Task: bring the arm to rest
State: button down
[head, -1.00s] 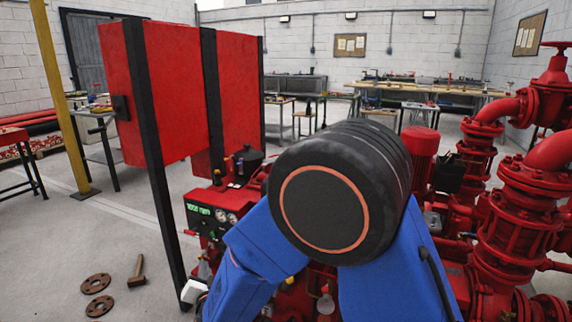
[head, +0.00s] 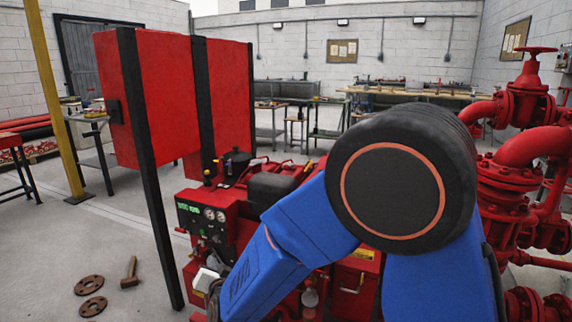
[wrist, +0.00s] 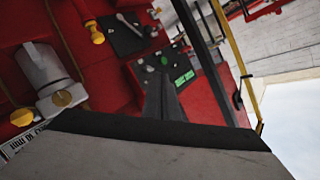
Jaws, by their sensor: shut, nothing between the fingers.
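My arm rises in front of the head camera, its blue links and big black joint cap covering the lower middle and right. Its lower blue link slopes down to the left beside the red pump set's control panel (head: 203,222). The gripper end is not clearly seen in the head view. In the wrist view my gripper (wrist: 163,80) shows as dark, narrow fingers, shut and empty, beyond a large grey surface with a black edge. They point toward the control panel (wrist: 172,68) with its green display; I cannot tell how far off it is.
A red panel stand (head: 160,95) on black posts stands left of the arm. Red valves and pipes (head: 520,150) fill the right side. Two rusty flanges (head: 90,295) and a hammer (head: 130,272) lie on the open floor at left. Workbenches (head: 420,95) stand at the back.

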jog(key=s+d+r+n+g, duration=0.1)
jog(key=d+r, duration=0.2)
jog(key=d, duration=0.6)
jog(key=s+d+r+n+g+h, duration=0.15)
jog(key=d+r, duration=0.25)
jog(key=d, duration=0.4)
jog(key=s+d+r+g, duration=0.1)
jog(key=d+r+g, duration=0.15)
jog(key=d, duration=0.65)
jog(key=s+d+g+h, duration=0.4)
jog(key=s+d, duration=2.1)
jog(key=s, duration=0.1)
jog(key=shift+f+h, duration=0.3)
jog(key=shift+h, duration=0.05)
